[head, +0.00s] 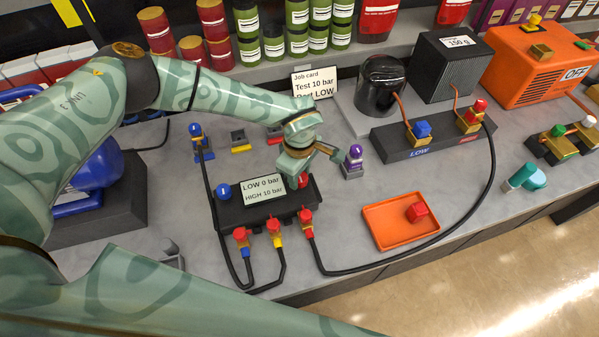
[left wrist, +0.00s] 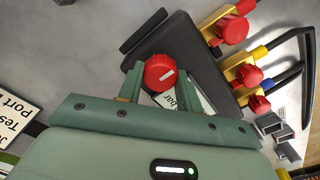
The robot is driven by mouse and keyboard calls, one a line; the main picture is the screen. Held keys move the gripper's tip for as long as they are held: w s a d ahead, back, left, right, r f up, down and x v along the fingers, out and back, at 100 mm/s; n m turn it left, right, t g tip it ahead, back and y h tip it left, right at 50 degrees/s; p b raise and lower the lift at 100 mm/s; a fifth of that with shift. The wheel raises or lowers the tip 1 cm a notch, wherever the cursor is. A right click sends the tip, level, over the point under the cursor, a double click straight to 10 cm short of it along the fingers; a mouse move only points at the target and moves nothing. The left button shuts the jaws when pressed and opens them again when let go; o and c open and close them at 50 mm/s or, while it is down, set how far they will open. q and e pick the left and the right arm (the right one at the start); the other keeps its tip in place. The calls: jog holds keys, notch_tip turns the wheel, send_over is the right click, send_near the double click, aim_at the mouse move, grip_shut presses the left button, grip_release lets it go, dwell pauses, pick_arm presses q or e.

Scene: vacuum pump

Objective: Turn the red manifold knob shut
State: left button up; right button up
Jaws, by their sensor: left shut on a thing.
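The manifold (head: 260,212) is a dark block with a display reading LOW 0 bar, HIGH 10 bar. Its red knob (head: 303,181) is at the right end and mostly hidden by my gripper in the head view. My left gripper (head: 298,172) is shut on this knob, with one finger on each side; the fingers also show in the left wrist view (left wrist: 160,78). A blue knob (head: 224,192) is at the manifold's left end. My right gripper is not in view.
Hoses with red and yellow fittings (head: 273,230) leave the manifold's front. A purple-capped part (head: 354,158) stands close to the right of my gripper. An orange tray (head: 379,225) holds a red cap (head: 416,212). A job card (head: 315,84) stands behind.

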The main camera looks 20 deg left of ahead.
pick_arm(q)
jog(key=o, duration=1)
notch_tip(320, 180, up, 16)
jog(key=shift+r+p, duration=0.2)
jog(key=shift+p, duration=0.3)
